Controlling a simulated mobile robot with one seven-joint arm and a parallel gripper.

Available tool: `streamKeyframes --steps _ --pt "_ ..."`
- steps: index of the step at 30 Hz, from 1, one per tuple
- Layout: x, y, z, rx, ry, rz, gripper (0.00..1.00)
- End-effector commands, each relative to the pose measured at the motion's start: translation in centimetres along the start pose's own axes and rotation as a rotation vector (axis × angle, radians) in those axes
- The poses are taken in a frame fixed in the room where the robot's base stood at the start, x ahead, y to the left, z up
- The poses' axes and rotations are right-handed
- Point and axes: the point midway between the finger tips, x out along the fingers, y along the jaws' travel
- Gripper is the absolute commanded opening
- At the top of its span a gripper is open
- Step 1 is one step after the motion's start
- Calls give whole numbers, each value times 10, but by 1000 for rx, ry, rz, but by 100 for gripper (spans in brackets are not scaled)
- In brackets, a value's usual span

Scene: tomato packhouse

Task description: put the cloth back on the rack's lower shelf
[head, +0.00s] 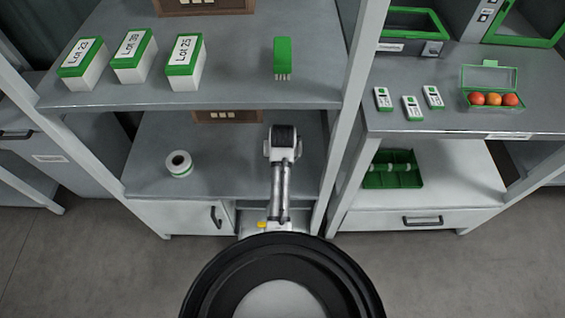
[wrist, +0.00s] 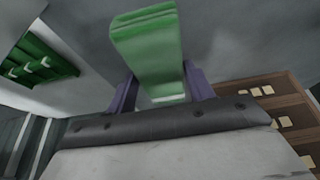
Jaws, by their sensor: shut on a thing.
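My gripper (wrist: 160,92) has two purple fingers shut on a green, flat, folded-looking piece, which I take to be the cloth (wrist: 146,40). It stands out beyond the fingers in the wrist view. In the head view my arm reaches into the rack's lower bay, and the gripper and cloth are hidden there behind the upper shelf and arm. The rack's lower shelf (head: 232,180) shows to the left of my arm. I cannot tell whether the cloth touches the shelf.
A white-and-green roll (head: 179,164) stands on the lower shelf at left. A brown box (head: 228,117) is at its back. The upper shelf (head: 235,88) overhangs, holding Lot boxes (head: 133,62) and a green brush (head: 283,57). A rack post (head: 345,120) stands right of my arm.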

Motion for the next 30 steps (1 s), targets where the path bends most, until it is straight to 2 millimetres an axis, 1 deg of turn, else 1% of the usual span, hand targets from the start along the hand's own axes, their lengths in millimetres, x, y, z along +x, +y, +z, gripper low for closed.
streamKeyframes --steps 1,3,8,15,18,24,28,29,30 --pt "9 0 5 -1 -5 0 34" --pt "20 -1 9 -2 -3 -1 34" --pt "34 -1 14 -1 -2 -1 34" --pt "63 -1 27 -1 -2 -1 34" --pt "67 -1 28 -1 1 -1 34" --pt "67 -1 28 -1 1 -1 34" --pt "71 0 29 0 1 -1 34" --pt "70 0 29 0 1 -1 55" --pt "70 0 29 0 1 -1 60"
